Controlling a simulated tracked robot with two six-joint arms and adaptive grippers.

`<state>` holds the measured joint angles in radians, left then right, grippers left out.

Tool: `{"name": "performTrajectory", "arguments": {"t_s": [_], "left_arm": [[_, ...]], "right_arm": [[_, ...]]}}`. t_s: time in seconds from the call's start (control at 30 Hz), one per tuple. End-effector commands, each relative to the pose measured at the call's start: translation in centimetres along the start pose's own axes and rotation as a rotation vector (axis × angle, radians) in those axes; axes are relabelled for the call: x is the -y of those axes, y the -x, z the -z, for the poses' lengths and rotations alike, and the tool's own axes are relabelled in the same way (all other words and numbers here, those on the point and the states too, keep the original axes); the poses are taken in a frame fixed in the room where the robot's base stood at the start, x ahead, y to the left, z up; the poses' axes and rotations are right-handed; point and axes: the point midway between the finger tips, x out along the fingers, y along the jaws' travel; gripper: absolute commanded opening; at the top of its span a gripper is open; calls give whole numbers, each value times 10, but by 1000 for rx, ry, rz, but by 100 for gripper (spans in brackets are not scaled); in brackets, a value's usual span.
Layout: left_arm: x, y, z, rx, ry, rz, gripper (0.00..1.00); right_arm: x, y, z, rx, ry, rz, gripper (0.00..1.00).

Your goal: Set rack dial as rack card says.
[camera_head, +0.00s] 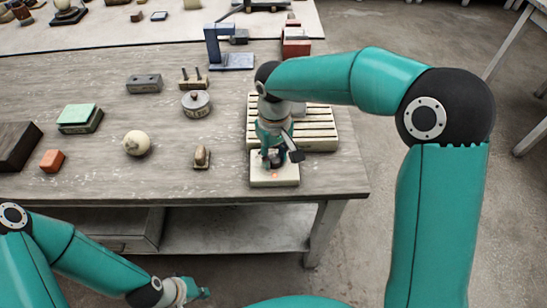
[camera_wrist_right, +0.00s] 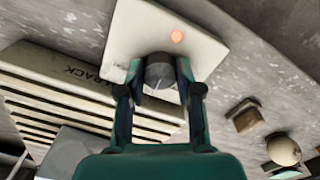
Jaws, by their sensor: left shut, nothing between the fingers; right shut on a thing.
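The dial (camera_wrist_right: 160,72) is a dark grey knob with a pale mark, on a cream base plate (camera_head: 262,181) with a lit orange-red lamp; the base plate also shows in the wrist view (camera_wrist_right: 135,38). My right gripper (camera_head: 272,160) is shut on the dial from above; its fingers (camera_wrist_right: 160,80) sit on both sides of the knob in the wrist view. The slatted rack (camera_head: 318,125) stands just behind the base plate, and the wrist view shows lettering reading "RACK" on its edge (camera_wrist_right: 60,68). I cannot make out a rack card. My left gripper (camera_head: 190,291) is shut and empty, low in front of the table.
A small wooden block piece (camera_head: 201,157), a plaster sphere (camera_head: 137,143), a round grey lidded pot (camera_head: 196,103), a green-topped box (camera_head: 80,117) and an orange block (camera_head: 51,160) stand left of the dial. A blue stand (camera_head: 231,60) is behind. The table's right edge is near the rack.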

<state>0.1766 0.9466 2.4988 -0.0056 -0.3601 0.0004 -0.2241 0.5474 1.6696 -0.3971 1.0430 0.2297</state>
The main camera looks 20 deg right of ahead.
Motion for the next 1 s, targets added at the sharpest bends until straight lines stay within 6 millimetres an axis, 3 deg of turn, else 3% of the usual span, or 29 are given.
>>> {"name": "performTrajectory", "arguments": {"t_s": [0.3, 0.77, 0.8, 0.93, 1.0], "left_arm": [[2, -5, 0, 0, 0, 0, 0], [2, -5, 0, 0, 0, 0, 0], [2, -5, 0, 0, 0, 0, 0], [2, -5, 0, 0, 0, 0, 0], [2, -5, 0, 0, 0, 0, 0]], "right_arm": [[0, 1, 2, -7, -116, 0, 0], [-1, 2, 2, -9, -132, 0, 0], [-1, 2, 2, -9, -132, 0, 36], [-1, 2, 1, -7, -132, 0, 58], [0, 1, 1, -5, -132, 0, 60]]}}
